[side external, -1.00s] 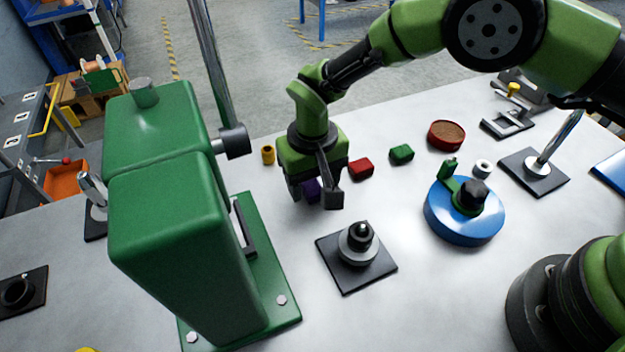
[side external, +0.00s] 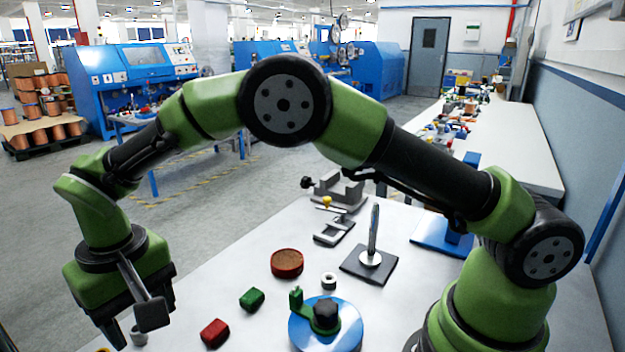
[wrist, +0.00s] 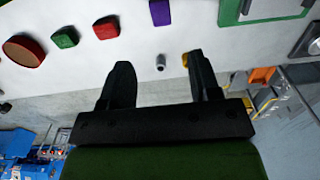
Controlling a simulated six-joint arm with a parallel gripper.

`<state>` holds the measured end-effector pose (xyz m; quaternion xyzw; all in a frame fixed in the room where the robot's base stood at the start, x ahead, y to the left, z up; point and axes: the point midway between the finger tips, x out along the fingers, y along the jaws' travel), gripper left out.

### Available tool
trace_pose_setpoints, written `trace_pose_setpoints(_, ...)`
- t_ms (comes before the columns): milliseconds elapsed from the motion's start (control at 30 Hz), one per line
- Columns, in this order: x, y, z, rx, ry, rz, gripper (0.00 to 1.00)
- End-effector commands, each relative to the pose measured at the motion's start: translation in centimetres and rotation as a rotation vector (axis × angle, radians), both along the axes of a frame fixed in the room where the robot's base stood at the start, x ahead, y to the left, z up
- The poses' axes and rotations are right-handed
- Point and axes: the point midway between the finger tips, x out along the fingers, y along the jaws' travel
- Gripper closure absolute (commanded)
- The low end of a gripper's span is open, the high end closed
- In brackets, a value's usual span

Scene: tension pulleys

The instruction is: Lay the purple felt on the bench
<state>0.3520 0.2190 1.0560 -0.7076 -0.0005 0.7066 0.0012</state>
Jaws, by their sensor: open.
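The purple felt (wrist: 160,12) is a small square block lying on the white bench (wrist: 130,45) at the top edge of the wrist view. It does not show in the current side view. In the side view my gripper (side external: 140,316) hangs at the lower left, near the bench's edge. A small grey cylinder (wrist: 160,62) shows between the fingertips in the wrist picture; I cannot tell its height relative to them.
A red block (side external: 214,332), a green block (side external: 252,299) and a brown-topped red disc (side external: 287,262) lie on the bench. A blue round base (side external: 340,340) and a black plate with a post (side external: 369,262) stand to the right. A yellow piece (wrist: 186,60) is by one finger.

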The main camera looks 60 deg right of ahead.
Motion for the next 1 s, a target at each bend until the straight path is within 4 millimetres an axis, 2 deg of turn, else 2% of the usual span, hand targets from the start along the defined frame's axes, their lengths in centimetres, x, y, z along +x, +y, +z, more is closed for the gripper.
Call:
trace_pose_setpoints(133,0.1,-1.8,3.7,0.040,-0.040,-0.030,0.43)
trace_pose_setpoints(267,-0.9,-5.3,9.2,0.099,-0.106,-0.079,0.43)
trace_pose_setpoints(400,-3.7,-9.5,14.5,0.161,-0.194,-0.136,0.43)
trace_pose_setpoints(533,-7.5,-13.0,17.7,0.208,-0.284,-0.189,0.43)
trace_pose_setpoints(633,-10.9,-15.2,19.2,0.236,-0.358,-0.229,0.43)
trace_pose_setpoints(733,-14.3,-17.0,19.7,0.258,-0.432,-0.267,0.43)
trace_pose_setpoints(900,-18.7,-18.6,19.1,0.277,-0.534,-0.316,0.43)
trace_pose_setpoints(1000,-20.1,-19.0,18.5,0.282,-0.568,-0.334,0.43)
